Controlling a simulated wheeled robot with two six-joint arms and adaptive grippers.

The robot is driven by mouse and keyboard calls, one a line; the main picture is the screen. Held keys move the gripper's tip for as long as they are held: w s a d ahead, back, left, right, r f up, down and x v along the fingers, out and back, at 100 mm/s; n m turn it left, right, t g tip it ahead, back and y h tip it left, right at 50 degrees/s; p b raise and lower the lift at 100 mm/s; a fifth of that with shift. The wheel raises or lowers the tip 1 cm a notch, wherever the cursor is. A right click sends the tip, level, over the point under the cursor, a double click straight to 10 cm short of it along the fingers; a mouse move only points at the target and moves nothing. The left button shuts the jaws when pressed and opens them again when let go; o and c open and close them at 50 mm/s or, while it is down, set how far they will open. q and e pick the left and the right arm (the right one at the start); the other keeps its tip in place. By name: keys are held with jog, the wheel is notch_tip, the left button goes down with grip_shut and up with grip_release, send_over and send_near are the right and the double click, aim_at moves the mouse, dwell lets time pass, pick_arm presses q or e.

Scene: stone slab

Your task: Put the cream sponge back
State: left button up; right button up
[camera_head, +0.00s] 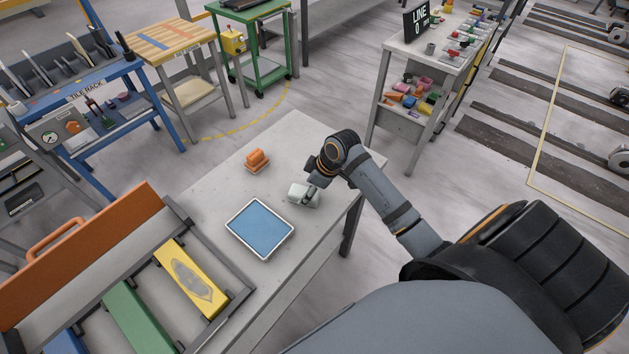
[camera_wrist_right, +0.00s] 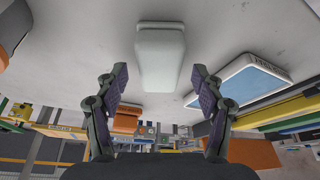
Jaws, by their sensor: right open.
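The cream sponge (camera_head: 304,196) is a pale, off-white block lying on the grey stone slab (camera_head: 215,190), near its right edge. In the right wrist view the pale block (camera_wrist_right: 160,60) stands in line with the gap between my fingertips. My right gripper (camera_head: 309,187) is just over the block in the head view, partly covering it. In the wrist view my right gripper (camera_wrist_right: 160,82) is open, its two purple-padded fingers apart, one on each side of the block's near end. Whether they touch it cannot be told. My left gripper is not in view.
A white-rimmed blue tray (camera_head: 260,229) lies left of and nearer than the block. An orange block on a small base (camera_head: 257,160) is at the back left. A rack with yellow and green bars (camera_head: 190,277) stands front left. The slab's far end is clear.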

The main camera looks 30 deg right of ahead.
jog(key=v, duration=1)
jog(key=shift+d+f, duration=0.1)
jog(key=shift+f, duration=0.05)
